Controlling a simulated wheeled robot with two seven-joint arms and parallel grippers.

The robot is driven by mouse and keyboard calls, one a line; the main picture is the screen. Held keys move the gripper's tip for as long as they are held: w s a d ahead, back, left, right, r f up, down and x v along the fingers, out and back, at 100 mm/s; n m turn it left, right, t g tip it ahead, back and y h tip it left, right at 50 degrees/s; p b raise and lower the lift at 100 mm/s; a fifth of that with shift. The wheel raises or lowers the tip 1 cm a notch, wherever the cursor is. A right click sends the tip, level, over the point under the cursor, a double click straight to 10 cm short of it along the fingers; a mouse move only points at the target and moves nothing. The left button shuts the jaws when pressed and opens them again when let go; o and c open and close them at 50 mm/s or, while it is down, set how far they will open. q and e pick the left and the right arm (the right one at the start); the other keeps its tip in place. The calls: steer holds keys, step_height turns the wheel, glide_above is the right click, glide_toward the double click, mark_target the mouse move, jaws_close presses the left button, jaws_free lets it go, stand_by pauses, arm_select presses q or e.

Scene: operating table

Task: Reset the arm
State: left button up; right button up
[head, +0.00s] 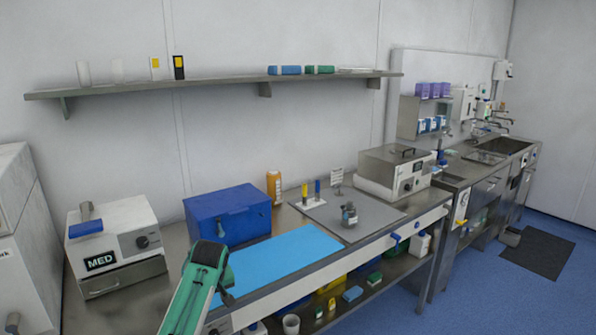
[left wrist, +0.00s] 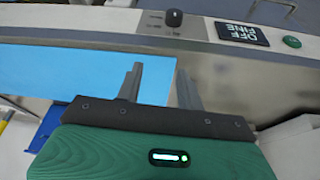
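My left arm comes in from the bottom of the head view, green and dark grey. Its left gripper (head: 226,296) is beside the front edge of the steel table, near the left end of the blue mat (head: 275,257). In the left wrist view the two fingers of the left gripper (left wrist: 159,80) stand apart with nothing between them, so it is open. The blue mat (left wrist: 60,70) lies beyond the fingers there. My right arm and gripper are not in view.
A blue box (head: 227,213) and a white MED device (head: 113,243) stand on the table's left half. A grey mat (head: 380,212) with small items lies right of the blue mat. A lower shelf holds several items.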

arm_select(q)
steer(key=s+f+m, duration=0.1)
steer(key=s+f, duration=0.4)
steer(key=s, duration=0.3)
steer(key=s+f+m+h, duration=0.15)
steer(key=s+f, duration=0.25)
steer(key=s, duration=0.5)
steer(key=s+f+m, duration=0.2)
steer(key=s+f, duration=0.3)
steer(key=s, duration=0.3)
steer(key=s+r+m, duration=0.2)
steer(key=s, duration=1)
steer(key=s+r+m, duration=0.2)
steer(key=s, duration=0.9)
step_height(320, 180, down, 31)
steer(key=g, duration=0.1)
steer(key=s+a+f+g, duration=0.1)
steer(key=s+a+f, duration=0.2)
steer(key=s+f, duration=1.6)
steer(key=shift+s+f+g, duration=0.2)
steer(key=shift+f+g, duration=0.05)
steer(key=shift+g, duration=0.05)
